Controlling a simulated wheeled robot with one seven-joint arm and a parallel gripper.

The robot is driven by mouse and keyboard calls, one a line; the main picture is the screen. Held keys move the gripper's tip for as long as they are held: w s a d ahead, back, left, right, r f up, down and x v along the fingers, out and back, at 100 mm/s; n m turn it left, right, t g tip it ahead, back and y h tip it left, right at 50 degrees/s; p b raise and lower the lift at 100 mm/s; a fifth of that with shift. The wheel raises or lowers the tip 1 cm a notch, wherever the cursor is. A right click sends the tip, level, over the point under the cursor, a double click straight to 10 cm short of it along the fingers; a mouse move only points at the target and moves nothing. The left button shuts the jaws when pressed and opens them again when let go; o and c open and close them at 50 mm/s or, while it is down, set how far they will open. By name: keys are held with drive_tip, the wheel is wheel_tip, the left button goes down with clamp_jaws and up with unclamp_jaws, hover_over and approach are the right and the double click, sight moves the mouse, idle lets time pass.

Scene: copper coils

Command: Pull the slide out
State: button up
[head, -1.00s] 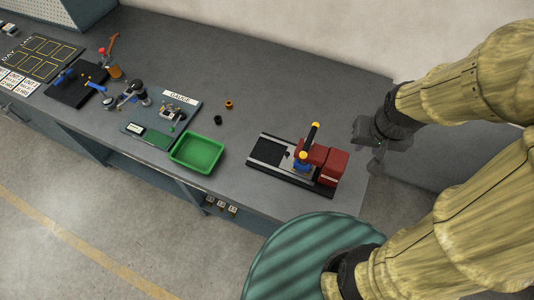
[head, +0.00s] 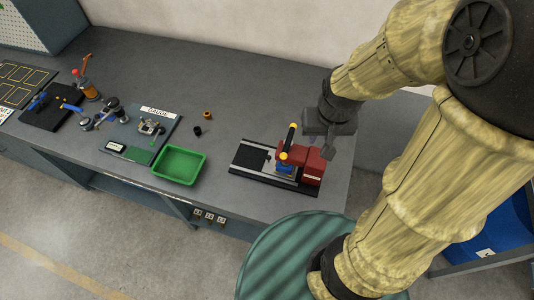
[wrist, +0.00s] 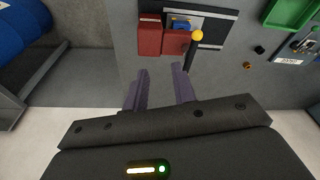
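The slide fixture sits at the right end of the bench: a dark base with pale rails (head: 250,156), a red block (head: 313,172) and a small blue part (head: 285,169). An upright black handle with yellow ends (head: 290,138) stands at it. The wrist view shows the red block (wrist: 150,40), the blue part (wrist: 181,22) and the handle's yellow knob (wrist: 197,35). My gripper (head: 327,149) is above and just right of the handle, apart from it. In the wrist view its two fingers (wrist: 160,76) are spread with nothing between them; the handle is right of them.
A green tray (head: 180,165) stands left of the fixture, with a gauge board (head: 150,128) beyond it. Small black (head: 198,131) and orange (head: 208,114) rings lie between. The bench behind the fixture is clear. A blue object (head: 500,235) is at lower right.

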drive_tip(key=w+a+f+m+g+h+b, duration=0.1)
drive_tip(key=w+a+f+m+b, duration=0.2)
drive_tip(key=w+a, duration=0.3)
drive_tip(key=w+a+f+m+g+b, duration=0.2)
drive_tip(key=w+a+f, duration=0.4)
drive_tip(key=a, duration=0.3)
drive_tip(key=shift+w+m+g+h+b, duration=0.3)
drive_tip(key=shift+w+m+h+b, duration=0.1)
drive_tip(key=shift+w+b, duration=0.3)
drive_tip(key=shift+f, duration=0.2)
drive_tip(key=p, duration=0.3)
hover_over(268, 154)
drive_tip(key=s, duration=0.3)
wheel_tip(268, 154, down, 17)
drive_tip(key=shift+a+r, duration=0.1)
drive_tip(key=shift+a, duration=0.05)
clamp_jaws()
